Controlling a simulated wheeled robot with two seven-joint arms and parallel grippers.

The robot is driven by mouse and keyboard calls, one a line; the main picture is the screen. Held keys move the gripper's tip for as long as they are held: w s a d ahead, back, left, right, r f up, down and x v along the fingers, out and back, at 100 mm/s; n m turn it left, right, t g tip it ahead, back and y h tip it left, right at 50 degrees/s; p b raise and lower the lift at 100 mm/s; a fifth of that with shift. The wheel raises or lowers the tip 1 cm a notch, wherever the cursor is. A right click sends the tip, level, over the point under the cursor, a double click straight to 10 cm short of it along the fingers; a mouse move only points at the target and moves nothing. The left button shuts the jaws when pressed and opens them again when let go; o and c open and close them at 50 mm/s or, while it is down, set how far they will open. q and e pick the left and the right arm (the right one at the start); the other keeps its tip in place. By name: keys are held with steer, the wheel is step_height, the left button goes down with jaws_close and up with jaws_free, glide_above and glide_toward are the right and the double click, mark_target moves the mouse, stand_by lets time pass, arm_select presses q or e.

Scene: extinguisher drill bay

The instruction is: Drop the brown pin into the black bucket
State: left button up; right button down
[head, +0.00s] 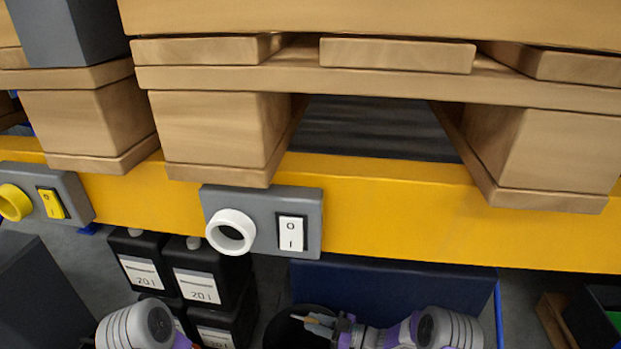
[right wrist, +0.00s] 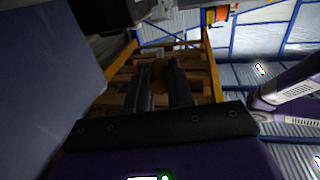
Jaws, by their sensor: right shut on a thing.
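My right gripper (head: 318,322) is at the bottom middle of the head view, pointing left. It is shut on the brown pin (head: 298,318), whose tip sticks out to the left of the fingers. In the right wrist view a dim brown shape, the pin (right wrist: 158,74), shows between the two dark fingers (right wrist: 160,88). The black bucket (head: 280,330) is a dark round shape behind and below the gripper, partly cut off by the frame. The pin appears in front of the bucket; its height above it is unclear. My left arm shows at the bottom left, but its gripper is out of frame.
Stacked black 20 l canisters (head: 201,274) stand left of the bucket. A dark blue panel (head: 400,285) stands behind my right arm. A yellow beam (head: 410,215) carrying wooden pallets (head: 215,130) crosses above. A grey switch box (head: 262,205) with a white ring sticks out from the beam.

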steer(key=shift+f, duration=0.1)
steer(key=c, duration=0.9)
jaws_free()
